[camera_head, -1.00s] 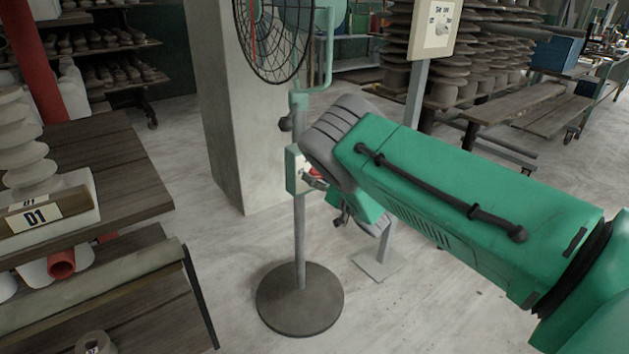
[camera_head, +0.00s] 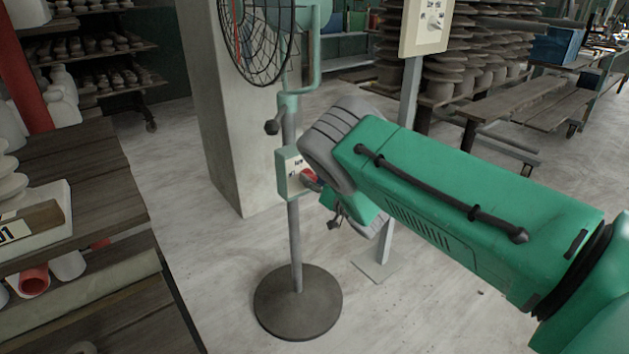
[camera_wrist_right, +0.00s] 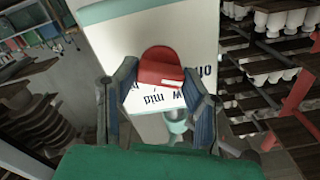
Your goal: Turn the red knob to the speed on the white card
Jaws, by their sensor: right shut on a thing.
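The red knob (camera_head: 308,177) is on the front of a small pale green-edged control box (camera_head: 284,178) on the pole of a standing fan (camera_head: 255,35). It also shows in the right wrist view (camera_wrist_right: 160,65), with dark lettering on the white face below it, partly hidden. My right gripper (camera_wrist_right: 160,73) is shut on the red knob, one finger on each side. In the head view my wrist covers part of the knob and the fingers. I cannot make out a separate white card with a readable speed. My left gripper is out of view.
A cream panel (camera_head: 436,30) with a dial stands on a grey post behind my right arm. The fan's round dark base (camera_head: 297,302) is on the floor. A wooden table (camera_head: 95,180) with pottery is at left; a concrete pillar (camera_head: 222,120) stands behind.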

